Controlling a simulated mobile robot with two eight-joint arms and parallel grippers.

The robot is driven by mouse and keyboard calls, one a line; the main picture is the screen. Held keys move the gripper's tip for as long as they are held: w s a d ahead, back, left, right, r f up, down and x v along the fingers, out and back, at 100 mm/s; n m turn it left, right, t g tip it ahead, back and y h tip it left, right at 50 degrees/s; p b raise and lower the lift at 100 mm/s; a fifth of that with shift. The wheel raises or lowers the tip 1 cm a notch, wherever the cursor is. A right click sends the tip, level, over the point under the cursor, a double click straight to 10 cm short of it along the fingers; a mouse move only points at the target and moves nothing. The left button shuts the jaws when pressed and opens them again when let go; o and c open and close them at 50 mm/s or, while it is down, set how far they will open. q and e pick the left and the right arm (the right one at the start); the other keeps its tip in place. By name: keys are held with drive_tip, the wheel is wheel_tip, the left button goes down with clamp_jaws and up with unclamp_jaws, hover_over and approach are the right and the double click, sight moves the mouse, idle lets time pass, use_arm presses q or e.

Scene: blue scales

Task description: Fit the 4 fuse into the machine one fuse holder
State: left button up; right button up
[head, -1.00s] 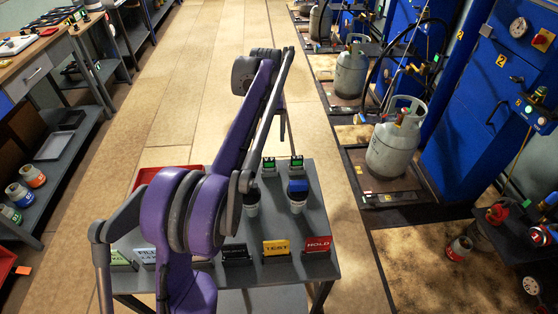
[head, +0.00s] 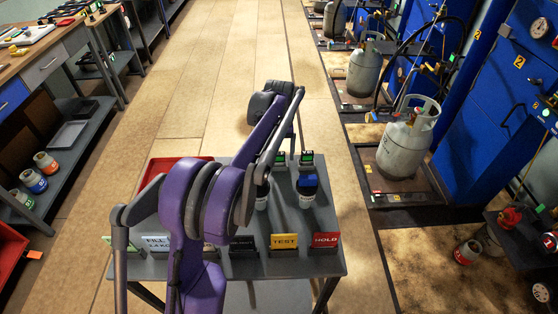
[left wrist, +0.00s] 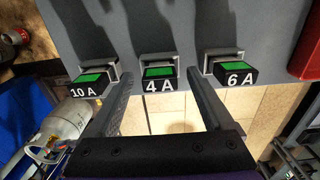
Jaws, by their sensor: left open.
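The 4 A fuse (left wrist: 159,86), a black block with a green face, sits in a grey mount at the edge of the grey table, mid-frame in the left wrist view. My left gripper (left wrist: 158,76) is open, one finger on each side of this fuse; I cannot tell whether they touch it. In the head view my purple arm covers much of the table, and the gripper (head: 298,135) is only partly seen near the green-faced fuses. Fuse labels are unreadable there. I cannot make out machine one's fuse holder. My right gripper is out of view.
The 10 A fuse (left wrist: 92,84) and 6 A fuse (left wrist: 236,72) flank the 4 A one. The table (head: 325,262) also bears a red tray (head: 160,170), TEST (head: 284,241) and HOLD (head: 326,240) signs. Gas cylinders (head: 405,148) and blue cabinets (head: 490,110) stand right. The aisle is clear.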

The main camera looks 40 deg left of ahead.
use_arm(q)
clamp_jaws()
idle(0.3)
